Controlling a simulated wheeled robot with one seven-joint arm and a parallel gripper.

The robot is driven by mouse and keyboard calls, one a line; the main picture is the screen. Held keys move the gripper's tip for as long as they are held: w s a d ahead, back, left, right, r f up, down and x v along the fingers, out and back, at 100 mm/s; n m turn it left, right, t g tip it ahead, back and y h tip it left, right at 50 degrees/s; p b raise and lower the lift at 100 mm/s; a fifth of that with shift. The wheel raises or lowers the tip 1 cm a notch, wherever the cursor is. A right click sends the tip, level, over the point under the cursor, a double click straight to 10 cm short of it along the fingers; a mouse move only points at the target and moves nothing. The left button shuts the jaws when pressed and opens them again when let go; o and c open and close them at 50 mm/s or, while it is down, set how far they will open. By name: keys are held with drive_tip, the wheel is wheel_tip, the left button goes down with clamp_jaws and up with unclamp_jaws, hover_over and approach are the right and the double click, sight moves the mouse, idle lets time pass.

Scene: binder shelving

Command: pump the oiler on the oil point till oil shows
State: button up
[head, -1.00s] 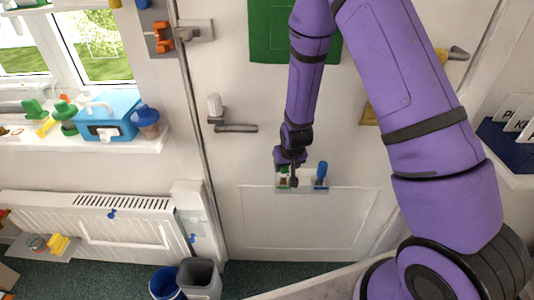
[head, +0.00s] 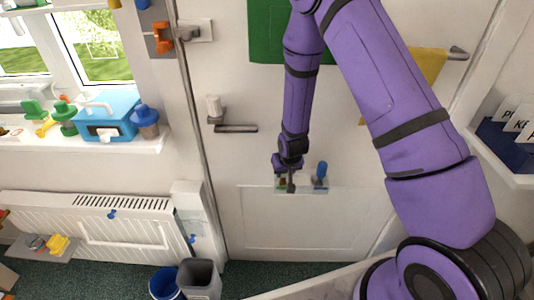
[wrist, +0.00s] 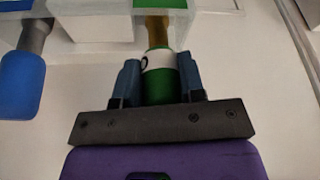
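A green and white bottle-like thing with a brass-coloured neck (wrist: 161,68), which looks like the oiler, stands between my gripper's fingers in the wrist view. My gripper (wrist: 160,85) has one blue finger on each side of it, very close to its sides; I cannot tell whether they press on it. In the head view my gripper (head: 288,188) is at a small clear holder (head: 310,189) on the white door and mostly hides the green thing. I cannot make out an oil point for certain.
A blue-handled thing (head: 321,171) stands in the same holder, right of my gripper; it also shows in the wrist view (wrist: 22,85). A door handle (head: 236,128) is up and left. A yellow cloth (head: 427,66) hangs at right. Bins (head: 198,279) stand on the floor.

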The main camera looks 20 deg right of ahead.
drive_tip(key=shift+c, duration=1)
drive_tip(key=shift+r, duration=2.55)
drive_tip(key=s+d+r, duration=0.6)
drive_tip(key=s+d, duration=0.4)
drive_tip(key=d, duration=0.5)
drive_tip(key=s+d+r, duration=0.7)
drive_tip(key=s+d, duration=0.3)
drive_tip(key=d, duration=0.6)
drive_tip(key=s+d+r, duration=0.6)
drive_tip(key=s+d, duration=0.4)
drive_tip(key=d, duration=0.5)
drive_tip(key=w, duration=1.6)
drive_tip(key=shift+d+f, duration=0.35)
drive_tip(key=shift+d, duration=0.05)
